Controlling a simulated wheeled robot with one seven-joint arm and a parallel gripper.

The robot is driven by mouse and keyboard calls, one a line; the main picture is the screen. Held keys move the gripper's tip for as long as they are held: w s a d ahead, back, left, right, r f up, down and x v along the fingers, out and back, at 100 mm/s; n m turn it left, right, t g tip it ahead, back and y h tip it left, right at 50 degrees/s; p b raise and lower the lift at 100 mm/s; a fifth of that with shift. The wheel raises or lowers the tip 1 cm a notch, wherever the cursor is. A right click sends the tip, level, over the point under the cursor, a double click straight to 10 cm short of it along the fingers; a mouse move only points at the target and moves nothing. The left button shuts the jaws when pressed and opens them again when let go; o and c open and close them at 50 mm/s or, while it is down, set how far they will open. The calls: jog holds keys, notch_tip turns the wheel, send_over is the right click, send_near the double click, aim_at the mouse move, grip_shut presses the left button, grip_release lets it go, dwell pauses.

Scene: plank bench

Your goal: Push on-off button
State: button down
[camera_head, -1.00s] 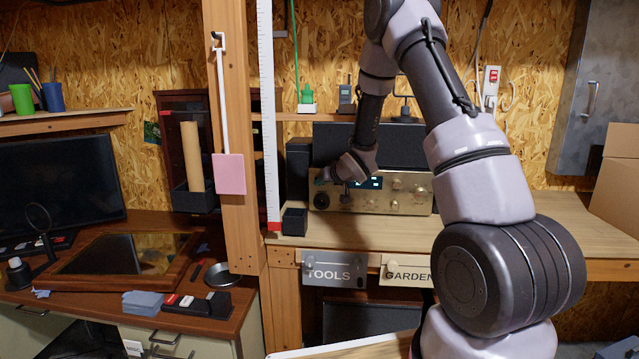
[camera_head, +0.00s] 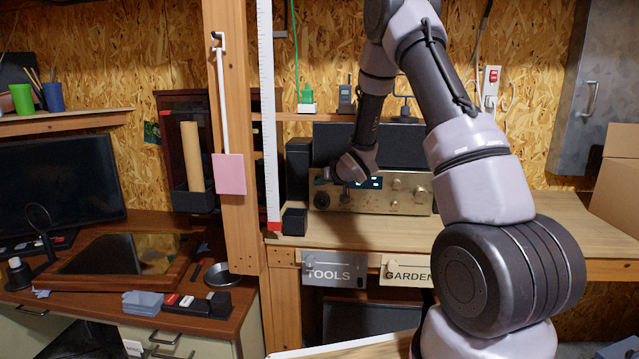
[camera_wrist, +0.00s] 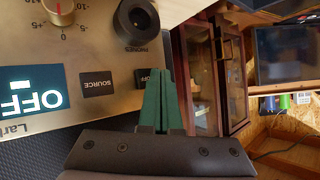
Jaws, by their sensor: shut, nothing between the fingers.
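A gold-fronted audio unit (camera_head: 400,193) stands on the bench shelf. In the wrist view its front carries a lit display (camera_wrist: 32,97) reading "OFF", a dark button marked SOURCE (camera_wrist: 98,83), and another dark button (camera_wrist: 142,76) whose label begins with "O". My gripper (camera_wrist: 160,72) has its green fingers together with nothing between them. The fingertips are right at that second button and cover part of it; I cannot tell whether they touch it. In the head view my gripper (camera_head: 324,177) is at the left part of the unit's front.
A black speaker (camera_head: 298,165) and small dark box (camera_head: 294,222) stand left of the unit. A wooden post (camera_head: 232,120) rises further left.

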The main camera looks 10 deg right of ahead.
jog(key=shift+w, duration=0.1)
dwell(0.3)
jog(key=shift+w+d, duration=0.1)
jog(key=shift+w, duration=0.25)
jog(key=shift+s, duration=0.45)
dwell(0.3)
jog(key=s+a, duration=0.2)
jog(key=s, duration=0.3)
jog(key=shift+s, duration=0.35)
